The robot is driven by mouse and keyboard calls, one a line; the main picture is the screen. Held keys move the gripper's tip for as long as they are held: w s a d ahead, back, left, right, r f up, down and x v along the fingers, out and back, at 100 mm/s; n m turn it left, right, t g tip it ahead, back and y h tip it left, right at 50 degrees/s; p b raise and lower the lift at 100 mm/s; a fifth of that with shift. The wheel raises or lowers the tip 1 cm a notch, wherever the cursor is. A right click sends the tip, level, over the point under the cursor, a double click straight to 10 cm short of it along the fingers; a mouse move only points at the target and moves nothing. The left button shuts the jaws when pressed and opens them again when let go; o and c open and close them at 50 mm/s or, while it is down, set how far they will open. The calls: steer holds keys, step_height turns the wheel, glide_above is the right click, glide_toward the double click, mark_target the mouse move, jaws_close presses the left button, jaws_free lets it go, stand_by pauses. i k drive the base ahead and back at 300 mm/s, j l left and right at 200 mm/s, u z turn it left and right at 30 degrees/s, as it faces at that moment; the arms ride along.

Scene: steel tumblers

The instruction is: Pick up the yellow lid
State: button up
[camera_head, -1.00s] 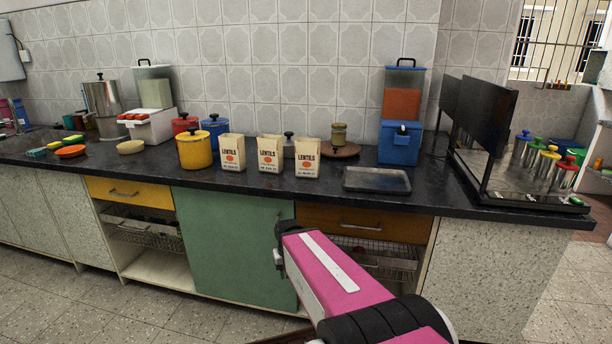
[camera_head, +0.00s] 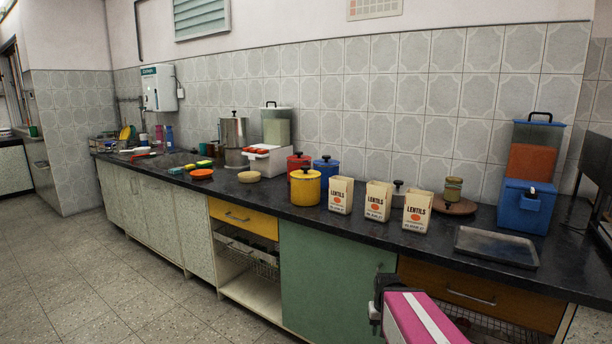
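A yellow canister (camera_head: 305,190) with a yellow lid (camera_head: 304,173) and dark knob stands on the dark counter near the middle. It is beside a red canister and a blue canister, and its lid looks seated on top. The steel tumblers with coloured lids, one of them yellow, show only in the earlier frame, at the far right; they are outside the present view. My pink arm enters at the bottom right. Its dark end (camera_head: 381,292) is low in front of the green cabinet door, well apart from the canister. I cannot make out gripper fingers there.
Three lentils packets (camera_head: 378,201) stand right of the yellow canister. A grey tray (camera_head: 496,246) lies near the counter's front edge (camera_head: 420,248), with a blue container (camera_head: 526,207) behind it. Dark screens are cut off at the right edge. Open floor (camera_head: 110,285) lies at the lower left.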

mark_target(305, 172)
steer(key=i+j+z, duration=0.25)
steer(key=j, duration=0.75)
steer(key=j+z, duration=0.3)
steer(key=j, duration=0.65)
